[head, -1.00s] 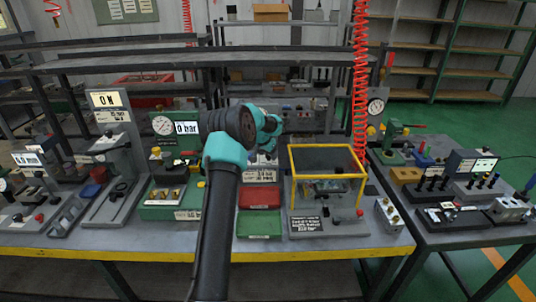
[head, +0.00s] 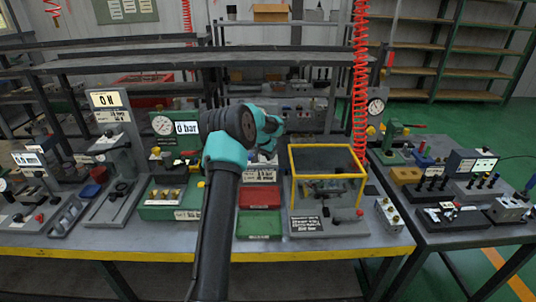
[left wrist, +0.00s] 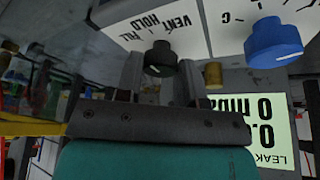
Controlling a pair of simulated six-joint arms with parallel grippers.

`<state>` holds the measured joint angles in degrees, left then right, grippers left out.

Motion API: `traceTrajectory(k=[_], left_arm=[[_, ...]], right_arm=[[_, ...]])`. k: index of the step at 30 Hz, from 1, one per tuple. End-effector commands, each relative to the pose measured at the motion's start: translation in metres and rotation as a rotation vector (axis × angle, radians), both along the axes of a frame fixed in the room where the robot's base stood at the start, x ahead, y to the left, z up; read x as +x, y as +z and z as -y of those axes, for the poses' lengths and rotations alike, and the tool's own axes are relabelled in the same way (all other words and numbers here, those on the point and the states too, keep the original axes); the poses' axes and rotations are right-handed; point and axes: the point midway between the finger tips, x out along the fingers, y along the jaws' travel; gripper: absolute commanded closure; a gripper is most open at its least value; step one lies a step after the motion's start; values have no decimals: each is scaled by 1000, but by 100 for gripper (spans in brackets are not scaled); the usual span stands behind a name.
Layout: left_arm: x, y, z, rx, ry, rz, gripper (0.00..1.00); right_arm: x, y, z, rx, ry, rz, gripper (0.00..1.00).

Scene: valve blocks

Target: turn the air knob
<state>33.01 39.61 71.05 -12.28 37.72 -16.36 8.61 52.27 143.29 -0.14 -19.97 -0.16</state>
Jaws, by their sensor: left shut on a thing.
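In the left wrist view a small black knob (left wrist: 161,58) stands on a grey panel, beside a white label with the words VENT, FILL and HOLD. The fingers of my left gripper (left wrist: 160,76) stand on both sides of the knob and are shut on it. A larger blue knob (left wrist: 273,42) sits to the right, clear of the fingers. In the head view my left arm reaches over the middle of the bench, and its teal wrist hides the fingertips and the black knob. My right gripper is not in view.
A yellow-framed box (head: 327,172) stands right of my arm. A red tray (head: 259,196) and a green tray (head: 259,224) lie in front. A gauge unit reading 0 bar (head: 187,128) stands left. A red coiled hose (head: 361,80) hangs behind.

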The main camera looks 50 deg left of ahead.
Motion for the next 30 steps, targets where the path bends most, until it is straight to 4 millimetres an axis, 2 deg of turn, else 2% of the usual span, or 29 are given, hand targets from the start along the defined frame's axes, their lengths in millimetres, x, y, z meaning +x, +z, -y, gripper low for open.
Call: traceTrajectory(k=[8,30], left_arm=[[0,1,1,1,127,0,88],[2,1,3,1,638,1,88]], right_arm=[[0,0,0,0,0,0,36],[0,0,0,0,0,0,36]])
